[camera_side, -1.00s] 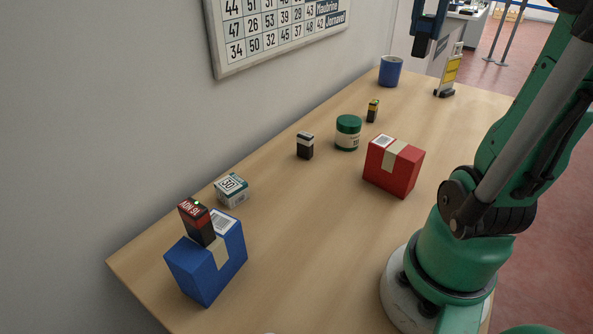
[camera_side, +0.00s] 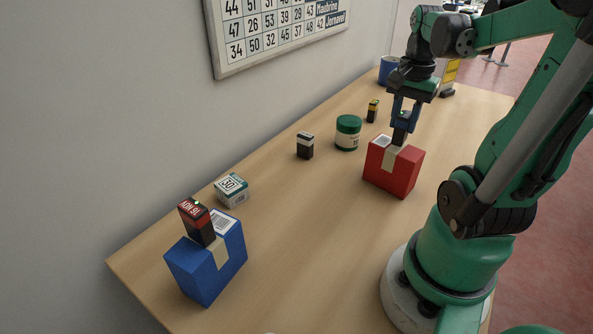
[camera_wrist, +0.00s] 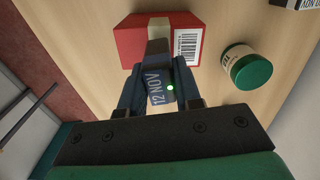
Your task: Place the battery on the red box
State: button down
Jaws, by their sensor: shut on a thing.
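My gripper (camera_side: 403,123) points down over the red box (camera_side: 392,173) and is shut on a dark block, taken as the battery (camera_side: 400,136). In the wrist view the battery (camera_wrist: 160,92) has a blue "12 NOV" label and a green light, between the fingers. Its lower end is at or just over the box's top; I cannot tell whether they touch. The red box (camera_wrist: 128,42) has a tan tape strip and a white barcode label, and stands on the table.
A green-lidded jar (camera_side: 348,132) stands just left of the red box. A yellow-topped block (camera_side: 373,110), a black-and-white block (camera_side: 305,145) and a small white box (camera_side: 231,189) stand along the wall. A red-topped block (camera_side: 196,222) sits on the blue box (camera_side: 207,268). The front table is clear.

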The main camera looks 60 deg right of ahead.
aim_at(405, 114)
jog(key=shift+f, duration=0.35)
jog(key=shift+f, duration=0.1)
jog(key=c, duration=0.6)
grip_release()
notch_tip(405, 114, up, 12)
jog(key=w+a+f+n+t, duration=0.2)
jog(key=w+a+f+n, duration=0.1)
jog(key=a+n, duration=0.3)
jog(key=w+a+f+n+t, duration=0.2)
jog(key=w+a+f+n, duration=0.2)
jog(key=a+n, duration=0.2)
jog(key=w+a+f+n+t, duration=0.3)
jog(key=a+n, duration=0.3)
jog(key=a, duration=0.3)
jog(key=shift+w+f, duration=0.25)
jog(key=shift+w, duration=0.35)
